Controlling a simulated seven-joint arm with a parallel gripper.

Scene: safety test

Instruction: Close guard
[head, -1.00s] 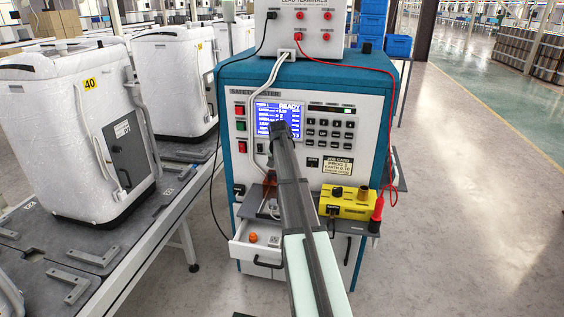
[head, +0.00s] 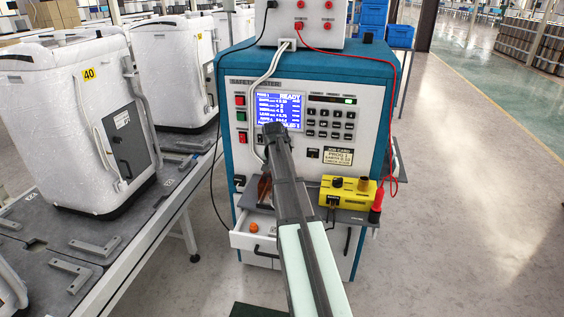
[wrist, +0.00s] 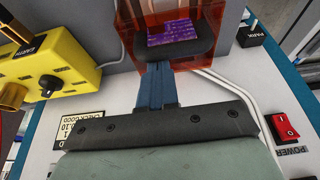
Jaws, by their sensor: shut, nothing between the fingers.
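The guard (wrist: 128,30) is a see-through orange-red cover on the tester's shelf. In the wrist view it stands around a dark block with a purple label (wrist: 174,29). In the head view only a reddish-brown part of it (head: 265,187) shows left of my arm, which hides the rest. I cannot tell how far the guard is open. My gripper (wrist: 158,68) is shut and empty, its blue-grey fingers at the near edge of the guard and dark block. I cannot tell whether they touch. In the head view my arm hides the fingers.
A yellow box (head: 340,197) stands right of my arm, with a red probe (head: 377,200) beside it. Below the shelf a white drawer (head: 242,241) is pulled out, holding an orange knob (head: 253,228). The tester's screen (head: 280,110) reads READY. A bench (head: 100,262) stands left.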

